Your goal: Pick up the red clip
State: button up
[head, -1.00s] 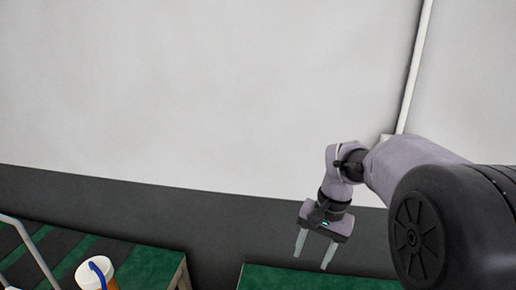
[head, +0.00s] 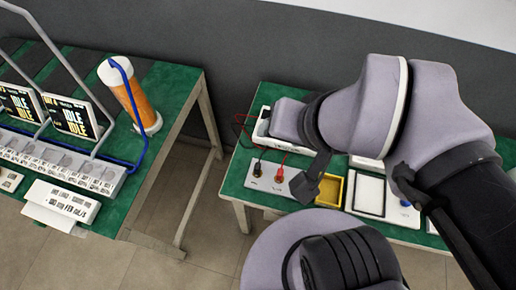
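A small red clip or plug (head: 280,174) stands on a pale panel (head: 266,181) on the right green table. A thin red lead runs near it, and its exact shape is too small to tell. A similar black one (head: 257,169) stands just to its left. My arm crosses the right side of the head view, over this table.
The right green table (head: 236,178) also holds a white device (head: 262,127) with leads, a yellow tray (head: 331,191) and a white tray (head: 369,194). The left table (head: 176,92) holds an orange-and-white canister (head: 138,97), displays (head: 72,116) and a metal frame. A floor gap separates the tables.

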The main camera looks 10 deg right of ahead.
aim_at(280, 173)
jog(key=k+j+z, duration=0.2)
jog(key=j, duration=0.2)
jog(key=j+z, duration=0.2)
jog(key=j, duration=0.25)
jog(key=k+j+z, duration=0.2)
jog(key=j, duration=0.15)
jog(key=k+j+z, duration=0.15)
jog(key=j, duration=0.2)
jog(key=k+j+z, duration=0.2)
jog(key=j, duration=0.15)
jog(key=i, duration=0.05)
